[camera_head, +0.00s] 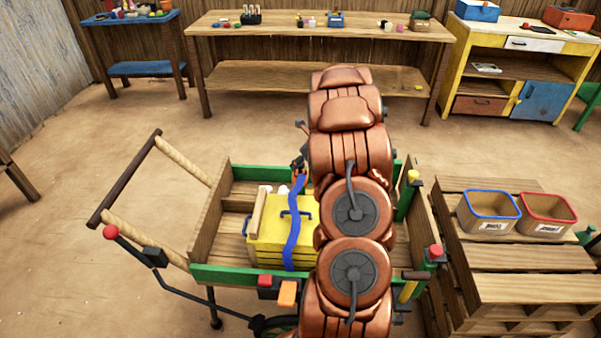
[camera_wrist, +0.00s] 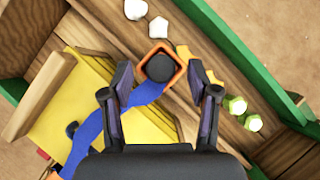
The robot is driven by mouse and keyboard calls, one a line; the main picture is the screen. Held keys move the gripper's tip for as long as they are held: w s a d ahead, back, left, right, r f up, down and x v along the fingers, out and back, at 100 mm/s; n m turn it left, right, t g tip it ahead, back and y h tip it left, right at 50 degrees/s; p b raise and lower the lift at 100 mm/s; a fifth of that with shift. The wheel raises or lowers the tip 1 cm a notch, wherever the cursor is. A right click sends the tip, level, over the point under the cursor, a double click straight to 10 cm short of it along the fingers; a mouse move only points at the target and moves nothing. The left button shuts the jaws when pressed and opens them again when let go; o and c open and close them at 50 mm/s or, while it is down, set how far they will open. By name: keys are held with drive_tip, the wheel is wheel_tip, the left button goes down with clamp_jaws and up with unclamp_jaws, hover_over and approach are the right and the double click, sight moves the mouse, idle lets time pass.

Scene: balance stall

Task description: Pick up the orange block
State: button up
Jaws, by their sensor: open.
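In the wrist view an orange square block (camera_wrist: 178,64) with a dark round middle lies between my spread fingers, at one end of a blue strap (camera_wrist: 94,124). My gripper (camera_wrist: 161,78) is open with a gap on both sides of the block. In the head view my arm hides most of the gripper and this end of the strap. The strap (camera_head: 293,232) runs over a yellow chest (camera_head: 268,215). Another orange block (camera_head: 287,293) is at the strap's near end, outside the cart's green near rail.
The wooden cart (camera_head: 227,272) has green side rails. Small white pieces (camera_wrist: 158,26) and yellow-green pieces (camera_wrist: 253,122) lie near the gripper. Blue-rimmed and red-rimmed bins (camera_head: 489,212) stand on a pallet at right.

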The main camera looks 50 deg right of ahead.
drive_tip(key=shift+x, duration=1.2)
drive_tip(key=shift+c, duration=0.2)
clamp_jaws()
